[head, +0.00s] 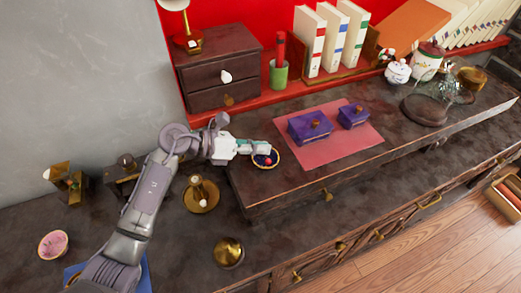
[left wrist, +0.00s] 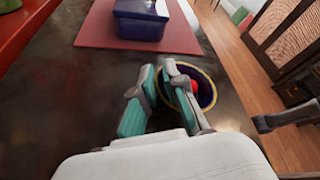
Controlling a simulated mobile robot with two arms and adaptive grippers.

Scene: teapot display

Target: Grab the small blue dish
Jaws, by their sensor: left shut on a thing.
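The small blue dish (head: 265,157) has a dark blue inside, a pale gold rim and a small red thing in it. It is at the left end of the raised dark shelf. My left gripper (head: 259,147) reaches in from the left and its fingertips are at the dish's rim. In the left wrist view the dish (left wrist: 205,92) is at the fingertips, and the left gripper (left wrist: 166,72) is shut on its near edge, with one finger over the inside. The fingers partly cover the dish. My right gripper is not in view.
Two purple boxes (head: 309,126) stand on a pink mat (head: 335,152) right of the dish. A green cup (head: 279,74) and a dark drawer chest (head: 218,68) are behind. A brass candle holder (head: 201,195) stands below the arm. The shelf's front edge is close to the dish.

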